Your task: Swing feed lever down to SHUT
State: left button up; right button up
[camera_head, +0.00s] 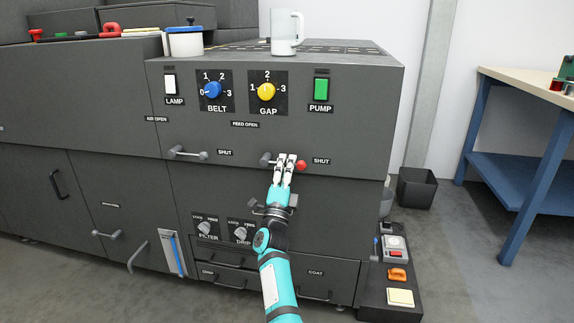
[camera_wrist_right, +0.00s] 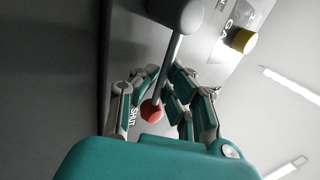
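The feed lever (camera_head: 301,165) has a red knob and lies about level, its knob pointing right at the SHUT label (camera_head: 321,161). The FEED OPEN label (camera_head: 245,124) is above it, up and left. In the right wrist view, the lever's grey rod (camera_wrist_right: 170,62) runs down from its round hub to the red knob. My right gripper (camera_head: 284,158) is at the lever, its fingers on both sides of the rod and near the knob. The fingertips are close to the rod; I cannot tell whether they press on it. My left gripper is not in view.
A similar grey lever (camera_head: 188,153) with its own SHUT label is to the left. The BELT knob (camera_head: 212,90), yellow GAP knob (camera_head: 267,91) and green PUMP switch (camera_head: 321,89) are above. A white mug (camera_head: 286,34) stands on the machine. A blue-framed bench (camera_head: 526,150) is right.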

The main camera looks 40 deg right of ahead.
jog(key=o, duration=0.3)
jog(key=shift+f, duration=0.2)
jog(key=shift+r, duration=0.1)
